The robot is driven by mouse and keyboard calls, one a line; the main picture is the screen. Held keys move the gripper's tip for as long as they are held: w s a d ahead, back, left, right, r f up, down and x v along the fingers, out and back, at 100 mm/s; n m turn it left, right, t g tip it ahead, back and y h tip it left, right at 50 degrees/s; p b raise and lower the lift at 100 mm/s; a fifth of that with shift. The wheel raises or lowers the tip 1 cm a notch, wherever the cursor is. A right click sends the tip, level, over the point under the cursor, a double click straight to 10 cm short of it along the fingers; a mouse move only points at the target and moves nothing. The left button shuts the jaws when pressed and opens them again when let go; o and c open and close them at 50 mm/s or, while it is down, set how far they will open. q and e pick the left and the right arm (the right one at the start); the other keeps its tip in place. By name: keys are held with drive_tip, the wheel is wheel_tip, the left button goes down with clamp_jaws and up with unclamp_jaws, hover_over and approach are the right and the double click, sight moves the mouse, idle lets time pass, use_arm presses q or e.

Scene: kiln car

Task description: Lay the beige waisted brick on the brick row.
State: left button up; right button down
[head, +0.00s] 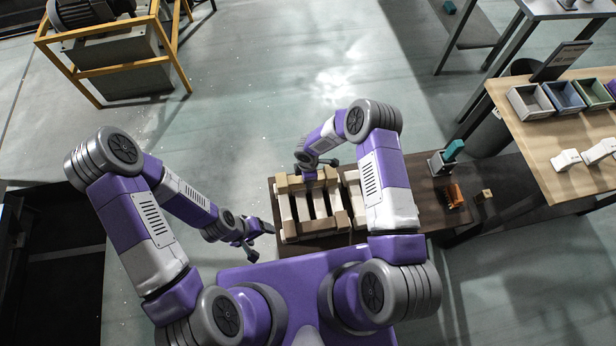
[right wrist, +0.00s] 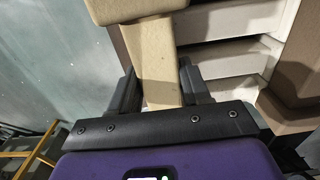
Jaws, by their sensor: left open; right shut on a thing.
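The beige waisted brick (right wrist: 157,62) is between the fingers of my right gripper (right wrist: 158,88) in the right wrist view. The fingers are shut on its narrow waist, and its wider end (right wrist: 130,9) shows beyond them. In the head view my right gripper (head: 309,174) is at the far edge of the brick row (head: 302,208), a set of pale bars with beige pieces at the ends. I cannot tell whether the held brick touches the row. My left gripper (head: 258,241) is open and empty, left of the row's near end.
The row stands on a dark table (head: 415,192). To its right are a grey box with a teal block (head: 446,156) and an orange item (head: 454,195). A wooden table (head: 540,125) farther right holds several coloured bins and white waisted pieces (head: 566,159). Open floor lies beyond.

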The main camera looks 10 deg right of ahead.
drive_tip(key=shift+f, duration=0.15)
drive_tip(key=c, duration=0.5)
unclamp_jaws()
drive_tip(key=shift+r, duration=0.25)
wheel_tip(320, 180, up, 12)
drive_tip(key=f+p, duration=0.1)
drive_tip(key=p, duration=0.2)
drive_tip(key=s+m+y, duration=0.4)
drive_tip(key=s+m, duration=1.6)
drive_tip(key=shift+d+r+m+t, duration=0.2)
drive_tip(key=shift+r+m+t, duration=0.1)
drive_tip(key=shift+m, duration=0.1)
